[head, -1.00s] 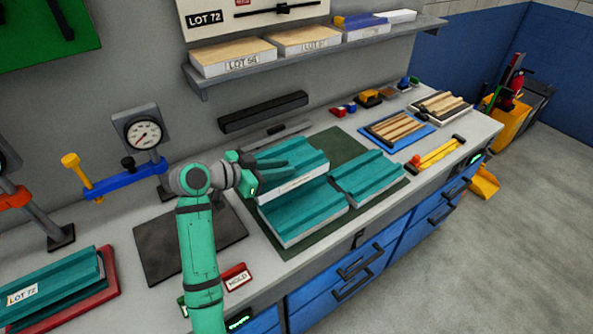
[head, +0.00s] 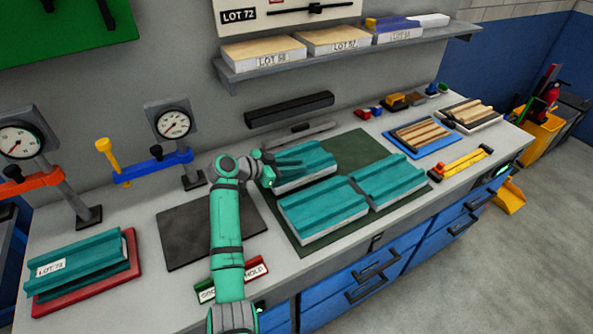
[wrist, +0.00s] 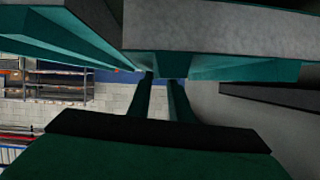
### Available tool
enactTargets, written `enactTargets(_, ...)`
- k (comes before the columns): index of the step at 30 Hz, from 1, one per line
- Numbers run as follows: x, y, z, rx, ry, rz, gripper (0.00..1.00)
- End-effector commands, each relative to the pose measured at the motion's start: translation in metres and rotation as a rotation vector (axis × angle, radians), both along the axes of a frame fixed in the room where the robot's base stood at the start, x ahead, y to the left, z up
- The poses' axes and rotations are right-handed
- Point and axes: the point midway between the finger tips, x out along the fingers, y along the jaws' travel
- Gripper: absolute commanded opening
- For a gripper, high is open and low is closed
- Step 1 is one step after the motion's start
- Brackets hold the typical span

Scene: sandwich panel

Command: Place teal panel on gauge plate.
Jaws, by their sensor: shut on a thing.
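Three teal panels with pale cores are at the dark green mat (head: 362,146): a back-left one (head: 312,160), a front one (head: 322,205) and a right one (head: 388,178). My gripper (head: 272,168) is shut on the left end of the back-left panel. I cannot tell whether that panel is clear of the mat. In the wrist view my fingers (wrist: 160,82) meet a teal and grey panel edge (wrist: 215,38). The dark gauge plate (head: 185,235) lies bare to the left, below the blue-armed dial gauge (head: 173,123); my arm covers part of it.
Another teal panel (head: 85,265) lies on a red tray (head: 132,270) at far left. GOOD and HOLD signs (head: 255,271) stand at the front edge beside my arm. An orange-armed gauge (head: 20,140) stands at left. A shelf (head: 345,55) hangs above the bench.

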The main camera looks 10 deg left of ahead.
Motion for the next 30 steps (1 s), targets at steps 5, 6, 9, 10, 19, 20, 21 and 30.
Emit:
enactTargets(5,0.000,-0.002,-0.018,-0.001,0.000,-0.002,0.00)
enactTargets(6,0.000,-0.002,-0.019,-0.001,-0.001,-0.002,0.00)
enactTargets(9,0.000,-0.002,-0.018,-0.001,-0.001,-0.002,0.00)
enactTargets(10,0.000,-0.002,-0.018,-0.001,-0.001,-0.002,0.00)
enactTargets(19,0.000,-0.002,-0.020,0.000,0.001,-0.002,0.37)
enactTargets(20,0.000,-0.002,-0.020,0.000,0.001,-0.002,0.37)
enactTargets(21,0.000,-0.002,-0.020,0.000,0.001,-0.002,0.37)
enactTargets(30,-0.008,0.010,-0.013,0.001,-0.001,0.001,0.37)
